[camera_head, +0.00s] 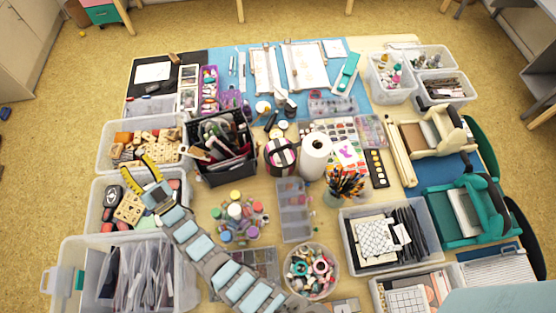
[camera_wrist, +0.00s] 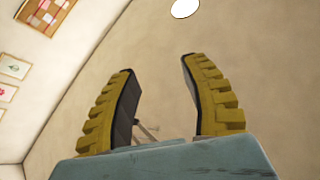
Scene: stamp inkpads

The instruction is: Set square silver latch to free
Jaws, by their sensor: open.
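My gripper (camera_head: 136,170) has two yellow ribbed fingers and is at the left side of the table in the head view, in front of the bins there. In the wrist view, my gripper (camera_wrist: 157,65) has its fingers spread apart with nothing held between them. The wrist view looks at a plain wall or ceiling. A thin grey piece shows low between the fingers; I cannot tell what it is. I cannot pick out a square silver latch in either view; it is hidden or too small to tell.
The table is crowded. A dark tool caddy (camera_head: 219,157), a paper roll (camera_head: 315,157), paint jars (camera_head: 237,232) and a round tub (camera_head: 311,288) fill the middle. Clear bins (camera_head: 100,157) line the left; teal machines (camera_head: 461,218) stand right. Open floor (camera_head: 180,22) lies beyond the table.

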